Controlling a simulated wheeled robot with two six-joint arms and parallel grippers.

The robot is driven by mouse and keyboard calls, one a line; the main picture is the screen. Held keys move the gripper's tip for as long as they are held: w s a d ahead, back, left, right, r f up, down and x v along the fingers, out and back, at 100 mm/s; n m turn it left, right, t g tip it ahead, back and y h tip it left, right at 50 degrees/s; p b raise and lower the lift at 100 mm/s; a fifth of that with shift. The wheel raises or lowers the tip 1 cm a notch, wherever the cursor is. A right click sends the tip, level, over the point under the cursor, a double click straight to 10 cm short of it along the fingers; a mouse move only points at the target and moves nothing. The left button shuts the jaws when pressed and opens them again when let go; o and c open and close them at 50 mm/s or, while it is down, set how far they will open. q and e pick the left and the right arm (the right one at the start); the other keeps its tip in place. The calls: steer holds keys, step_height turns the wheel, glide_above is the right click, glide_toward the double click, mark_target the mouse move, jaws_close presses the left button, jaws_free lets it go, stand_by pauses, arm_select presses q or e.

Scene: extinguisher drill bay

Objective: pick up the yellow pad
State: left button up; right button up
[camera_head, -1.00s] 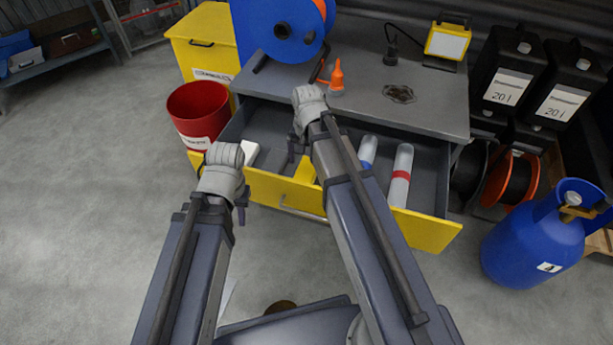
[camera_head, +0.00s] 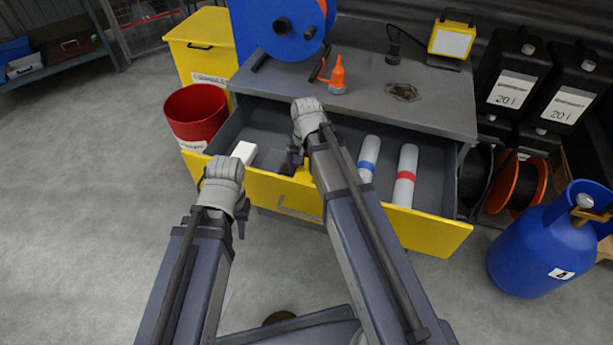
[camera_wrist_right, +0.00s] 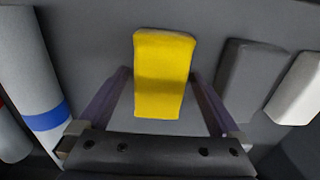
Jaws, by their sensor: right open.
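The yellow pad (camera_wrist_right: 163,75) lies on the grey floor of the open drawer. In the right wrist view it sits between the two open fingers of my right gripper (camera_wrist_right: 160,78), with a gap on each side. In the head view my right gripper (camera_head: 294,160) is over the drawer and hides most of the pad; only a little yellow (camera_head: 303,174) shows beside it. My left gripper (camera_head: 241,226) is in front of the drawer's left part, away from the pad; its jaws are too unclear to read.
The drawer (camera_head: 420,231) also holds a white block (camera_head: 244,152), a dark grey block (camera_wrist_right: 249,80), a blue-banded tube (camera_head: 368,158) and a red-banded tube (camera_head: 405,175). A red bucket (camera_head: 196,115) stands left of it. A blue cylinder (camera_head: 540,250) stands at right.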

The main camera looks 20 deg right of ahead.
mark_target(306, 170)
steer(key=c, duration=1.3)
steer(key=shift+o, duration=0.2)
steer(key=shift+r, duration=0.1)
step_height(306, 170, up, 10)
steer(key=p, duration=1)
